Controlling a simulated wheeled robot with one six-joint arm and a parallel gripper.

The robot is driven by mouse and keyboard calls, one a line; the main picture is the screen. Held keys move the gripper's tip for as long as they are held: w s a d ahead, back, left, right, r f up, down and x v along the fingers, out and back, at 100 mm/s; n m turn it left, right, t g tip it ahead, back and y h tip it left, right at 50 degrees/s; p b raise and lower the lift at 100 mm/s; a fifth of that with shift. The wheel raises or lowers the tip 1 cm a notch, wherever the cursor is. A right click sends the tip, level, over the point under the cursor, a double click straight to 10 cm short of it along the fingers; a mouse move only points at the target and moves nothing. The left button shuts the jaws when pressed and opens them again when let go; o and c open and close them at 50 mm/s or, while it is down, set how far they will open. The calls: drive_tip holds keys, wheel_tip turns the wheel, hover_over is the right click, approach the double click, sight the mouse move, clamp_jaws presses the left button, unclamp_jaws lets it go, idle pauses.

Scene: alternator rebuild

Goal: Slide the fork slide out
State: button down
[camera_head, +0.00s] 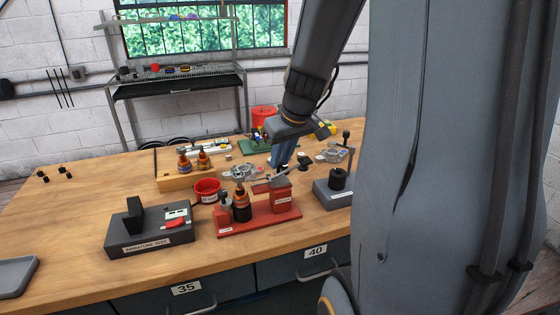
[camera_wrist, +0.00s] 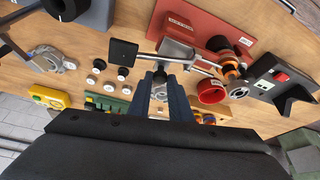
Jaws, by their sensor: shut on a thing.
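The red fixture (camera_head: 258,222) stands near the front of the bench, with a copper-and-black armature (camera_head: 241,203) upright at its left part and a red block (camera_head: 281,199) at its right. The grey fork slide (camera_wrist: 146,56) shows in the wrist view as a metal bar with a dark square end plate (camera_wrist: 123,52), and it reaches toward the fixture. My gripper (camera_head: 278,168) is shut on the bar beside the red block. Its two fingers (camera_wrist: 161,76) also show in the wrist view. The fingers hide part of the bar. How far the fork sits in the fixture is unclear.
A red bowl (camera_head: 207,189) is close at the left. The black armature tester (camera_head: 150,240) stands further left, and a dark grey stand (camera_head: 333,191) is close at the right. A wooden rack (camera_head: 187,180) with armatures lies behind. The left bench top is mostly clear.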

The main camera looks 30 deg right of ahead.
drive_tip(key=shift+d, duration=0.2)
drive_tip(key=c, duration=1.6)
unclamp_jaws()
drive_tip(key=shift+s+d, duration=0.1)
drive_tip(key=shift+d, duration=0.1)
drive_tip(key=shift+a, duration=0.15)
drive_tip(key=shift+r, duration=0.2)
drive_tip(key=shift+b+v, duration=0.45)
drive_tip(key=shift+v, duration=3.3)
drive_tip(key=shift+s, duration=0.1)
drive_tip(key=shift+f, duration=0.1)
